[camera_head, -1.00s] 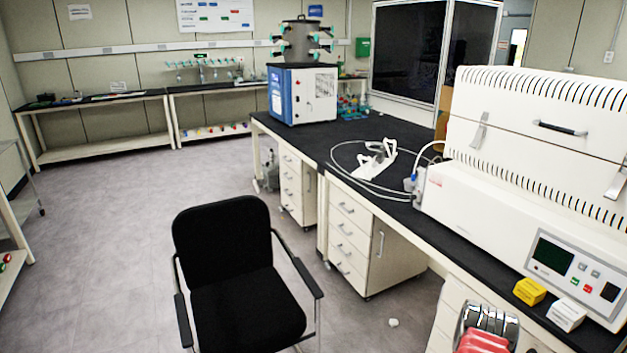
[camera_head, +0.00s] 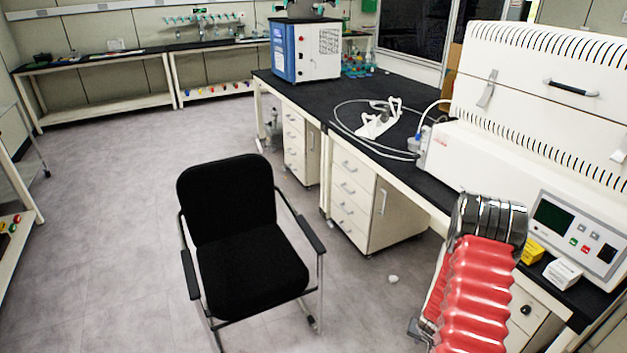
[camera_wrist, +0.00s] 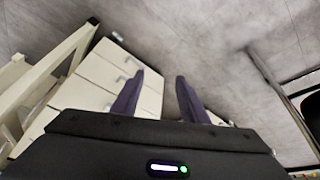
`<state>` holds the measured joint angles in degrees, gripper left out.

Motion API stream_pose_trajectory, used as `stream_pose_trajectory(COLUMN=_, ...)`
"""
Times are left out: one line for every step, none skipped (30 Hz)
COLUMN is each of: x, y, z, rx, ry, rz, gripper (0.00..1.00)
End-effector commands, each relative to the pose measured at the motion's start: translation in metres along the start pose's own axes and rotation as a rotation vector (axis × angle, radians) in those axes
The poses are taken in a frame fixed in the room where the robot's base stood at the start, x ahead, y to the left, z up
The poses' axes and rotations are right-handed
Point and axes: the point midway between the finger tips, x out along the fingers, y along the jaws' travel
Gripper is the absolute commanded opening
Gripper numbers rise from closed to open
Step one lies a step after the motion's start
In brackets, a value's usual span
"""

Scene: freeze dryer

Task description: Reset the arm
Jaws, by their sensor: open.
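My arm, with a red ribbed sleeve and a shiny metal joint, rises at the lower right of the head view, in front of the long bench. My gripper (camera_wrist: 158,92) shows in the wrist view as two dark fingers spread apart with nothing between them. Beyond the fingers are white drawers (camera_wrist: 110,75) and grey floor (camera_wrist: 210,45). The gripper fingers do not show in the head view.
A black chair (camera_head: 250,262) stands on the floor left of my arm. The black-topped bench (camera_head: 330,95) carries a white furnace (camera_head: 540,110), a blue-white machine (camera_head: 305,50), a yellow box (camera_head: 530,251) and a white box (camera_head: 562,272). Open floor (camera_head: 110,200) lies at left.

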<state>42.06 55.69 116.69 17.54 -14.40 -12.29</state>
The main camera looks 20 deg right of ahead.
Motion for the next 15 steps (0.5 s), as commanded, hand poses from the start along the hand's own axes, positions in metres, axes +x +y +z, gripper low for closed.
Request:
stream_pose_trajectory(x=-0.015, y=-0.01, z=-0.003, rx=-0.01, ry=-0.016, rz=-0.018, gripper=0.4)
stream_pose_trajectory(x=-0.022, y=-0.015, z=-0.003, rx=-0.016, ry=-0.03, rz=-0.028, gripper=0.4)
stream_pose_trajectory(x=-0.032, y=-0.022, z=-0.002, rx=-0.025, ry=-0.048, rz=-0.04, gripper=0.4)
stream_pose_trajectory(x=-0.04, y=-0.027, z=-0.002, rx=-0.031, ry=-0.06, rz=-0.049, gripper=0.4)
stream_pose_trajectory(x=-0.048, y=-0.031, z=-0.002, rx=-0.036, ry=-0.072, rz=-0.057, gripper=0.4)
stream_pose_trajectory(x=-0.059, y=-0.038, z=-0.001, rx=-0.045, ry=-0.089, rz=-0.068, gripper=0.4)
stream_pose_trajectory(x=-0.067, y=-0.042, z=0.0, rx=-0.053, ry=-0.101, rz=-0.076, gripper=0.4)
stream_pose_trajectory(x=-0.075, y=-0.047, z=0.0, rx=-0.061, ry=-0.111, rz=-0.083, gripper=0.4)
stream_pose_trajectory(x=-0.086, y=-0.052, z=0.001, rx=-0.07, ry=-0.126, rz=-0.092, gripper=0.4)
stream_pose_trajectory(x=-0.094, y=-0.056, z=0.002, rx=-0.076, ry=-0.136, rz=-0.098, gripper=0.4)
stream_pose_trajectory(x=-0.102, y=-0.06, z=0.003, rx=-0.084, ry=-0.147, rz=-0.104, gripper=0.4)
stream_pose_trajectory(x=-0.113, y=-0.065, z=0.004, rx=-0.095, ry=-0.16, rz=-0.112, gripper=0.4)
stream_pose_trajectory(x=-0.121, y=-0.069, z=0.005, rx=-0.103, ry=-0.17, rz=-0.117, gripper=0.4)
stream_pose_trajectory(x=-0.13, y=-0.072, z=0.006, rx=-0.112, ry=-0.179, rz=-0.122, gripper=0.4)
stream_pose_trajectory(x=-0.141, y=-0.077, z=0.008, rx=-0.122, ry=-0.191, rz=-0.128, gripper=0.4)
